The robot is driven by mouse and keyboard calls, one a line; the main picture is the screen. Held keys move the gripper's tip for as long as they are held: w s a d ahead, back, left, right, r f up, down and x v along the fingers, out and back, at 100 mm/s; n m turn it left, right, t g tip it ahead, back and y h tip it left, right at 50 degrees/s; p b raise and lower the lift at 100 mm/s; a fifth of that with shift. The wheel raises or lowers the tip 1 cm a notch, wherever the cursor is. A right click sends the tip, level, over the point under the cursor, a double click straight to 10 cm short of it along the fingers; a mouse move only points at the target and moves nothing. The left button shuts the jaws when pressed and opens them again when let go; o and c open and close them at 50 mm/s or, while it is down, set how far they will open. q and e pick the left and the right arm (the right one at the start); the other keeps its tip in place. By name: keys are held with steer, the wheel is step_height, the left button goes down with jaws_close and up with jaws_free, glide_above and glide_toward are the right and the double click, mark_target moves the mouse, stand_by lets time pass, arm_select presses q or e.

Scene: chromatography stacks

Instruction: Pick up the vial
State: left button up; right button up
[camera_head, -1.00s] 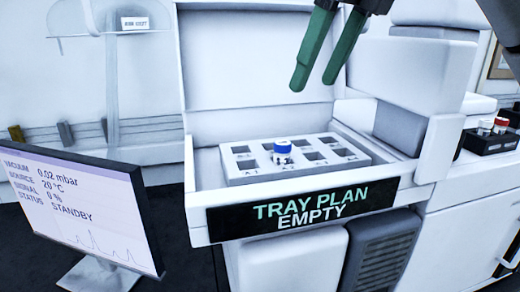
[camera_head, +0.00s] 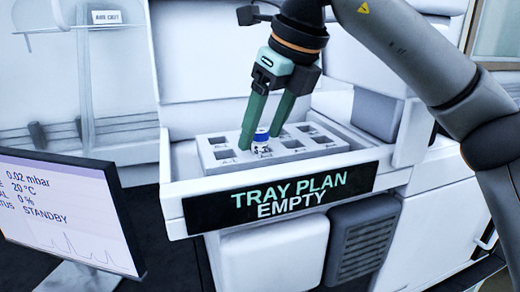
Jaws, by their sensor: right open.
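The vial (camera_head: 261,144) has a blue cap and a pale body. It stands upright in a slot of the light grey tray (camera_head: 310,156). My right gripper (camera_head: 259,139) points down with its two green fingers apart, one on each side of the vial as seen here. I cannot tell whether either finger touches it. The fingers partly cover the slots behind the vial. My left gripper is not in view.
The tray sits in a white open bay whose front sign (camera_head: 290,198) reads "TRAY PLAN EMPTY". Other visible slots are empty. A monitor (camera_head: 65,205) stands at the lower left. White bay walls rise behind and to the right.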

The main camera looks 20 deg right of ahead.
steer(key=shift+f, duration=0.15)
jaws_close()
stand_by(0.4)
